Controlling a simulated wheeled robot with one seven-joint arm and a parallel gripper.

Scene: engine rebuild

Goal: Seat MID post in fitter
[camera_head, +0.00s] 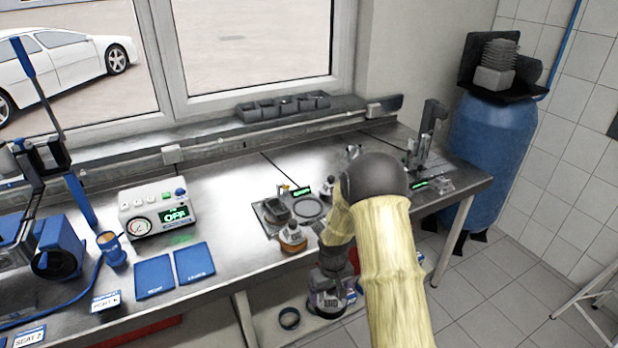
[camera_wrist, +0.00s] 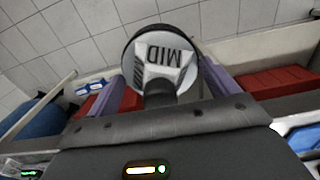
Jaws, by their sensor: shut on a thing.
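The MID post (camera_wrist: 163,58) shows end-on in the wrist view, with a round dark rim, a pale faceted face lettered MID and a dark stem. My gripper (camera_wrist: 168,92) is shut on it, with one purple finger on each side. In the head view the dark post (camera_head: 327,303) hangs below my gripper (camera_head: 335,262), in front of the bench's front edge. My arm hides part of the bench behind it. I cannot tell for certain which fixture is the fitter; a dark plate (camera_head: 268,222) with round parts lies on the bench to the left of my gripper.
An orange-based part (camera_head: 292,240) stands near the bench edge, close to my gripper. A tall dark stand (camera_head: 432,128) is at the right end. A gauge box (camera_head: 158,208) and blue pads (camera_head: 155,277) lie left. A dark ring (camera_head: 289,318) lies on the lower shelf.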

